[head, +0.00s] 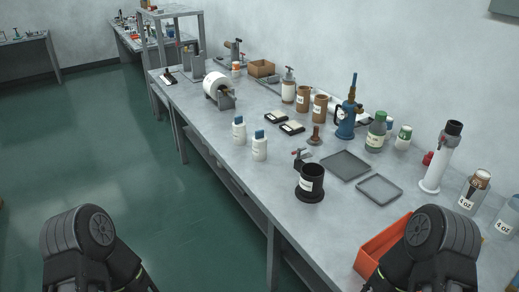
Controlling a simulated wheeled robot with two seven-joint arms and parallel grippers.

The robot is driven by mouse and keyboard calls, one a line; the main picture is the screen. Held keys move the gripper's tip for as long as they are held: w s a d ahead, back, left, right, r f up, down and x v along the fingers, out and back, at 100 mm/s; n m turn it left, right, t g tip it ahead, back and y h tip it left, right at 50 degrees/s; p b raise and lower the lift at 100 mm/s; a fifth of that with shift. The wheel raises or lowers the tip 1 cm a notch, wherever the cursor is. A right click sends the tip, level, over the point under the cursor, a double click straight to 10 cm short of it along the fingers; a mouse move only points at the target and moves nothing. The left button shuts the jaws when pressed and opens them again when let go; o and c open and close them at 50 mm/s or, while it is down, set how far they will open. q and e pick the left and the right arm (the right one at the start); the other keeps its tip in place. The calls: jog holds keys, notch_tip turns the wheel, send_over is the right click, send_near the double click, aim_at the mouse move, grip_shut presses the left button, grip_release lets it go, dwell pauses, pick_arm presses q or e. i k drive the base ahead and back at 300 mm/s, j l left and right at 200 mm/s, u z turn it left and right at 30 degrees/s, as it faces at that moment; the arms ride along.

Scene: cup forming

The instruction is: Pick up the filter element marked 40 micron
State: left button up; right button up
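I cannot make out any "40 micron" marking, so I cannot tell which thing is the filter element. Two brown cylinders with white labels, one at the left (303,98) and one at the right (320,108), stand upright side by side near the wall on the grey bench (262,190). Their label text is too small to read. Two small dark trays with pale contents, one farther (276,117) and one nearer (292,127), lie in front of them. Only dark links of my two arms show at the bottom edge; neither gripper is in view.
Two white bottles with blue caps (259,146), a black labelled cup (310,183), a blue torch-like can (346,120) and a white column (437,160) stand on the bench. Flat grey trays (345,165) and an orange bin (382,250) lie nearer. The green floor at left is clear.

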aim_at(260, 141)
jog(key=j+z, duration=0.1)
jog(key=z, duration=0.95)
jog(key=j+z, duration=0.35)
jog(key=j, duration=0.15)
jog(key=j+z, duration=0.35)
jog(key=j, duration=0.15)
jog(key=k+j+z, duration=0.1)
jog(key=j+z, duration=0.25)
jog(key=k+j+z, duration=0.2)
jog(key=j+z, duration=0.15)
jog(key=j, duration=0.2)
jog(key=k+j, duration=0.15)
jog(key=j, duration=0.2)
jog(key=k+j, duration=0.15)
jog(key=j, duration=0.2)
jog(key=k+j, duration=0.15)
jog(key=j, duration=0.2)
jog(key=k+j+z, duration=0.1)
jog(key=j, duration=0.25)
jog(key=k+j, duration=0.25)
jog(key=i+j, duration=0.05)
jog(key=j, duration=0.05)
